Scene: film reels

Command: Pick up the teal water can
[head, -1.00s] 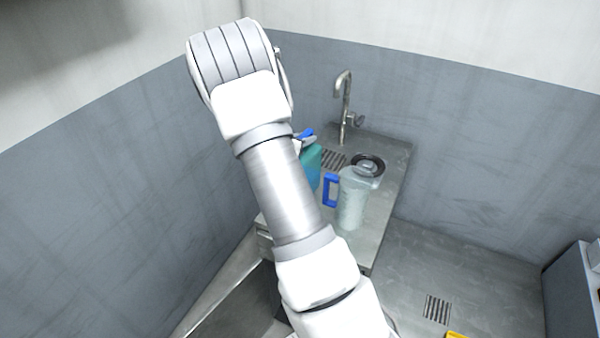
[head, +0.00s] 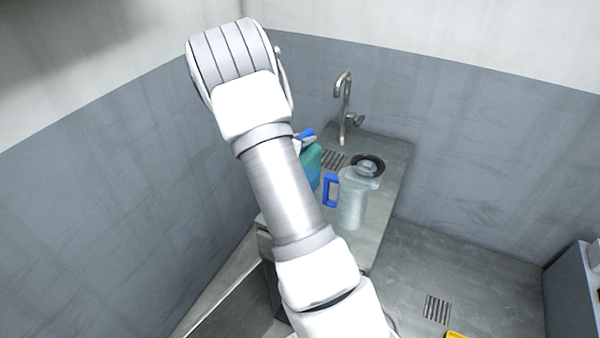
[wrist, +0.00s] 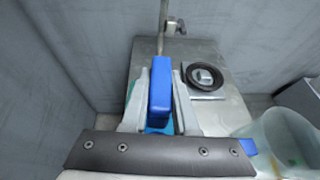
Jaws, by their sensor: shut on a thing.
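The teal water can (head: 313,167) stands on the metal counter, partly hidden behind my arm in the head view. Its blue handle (wrist: 160,95) is upright between my fingers in the wrist view, with a little teal showing below. My gripper (wrist: 161,78) is shut on this blue handle, one finger on each side. In the head view my gripper is mostly hidden behind my arm.
A clear jug (head: 353,203) with a blue handle stands close to the right of the can. A black ring (wrist: 207,77) lies on the counter (head: 391,160). A tall faucet (head: 345,100) rises behind. Grey walls close off the left and back.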

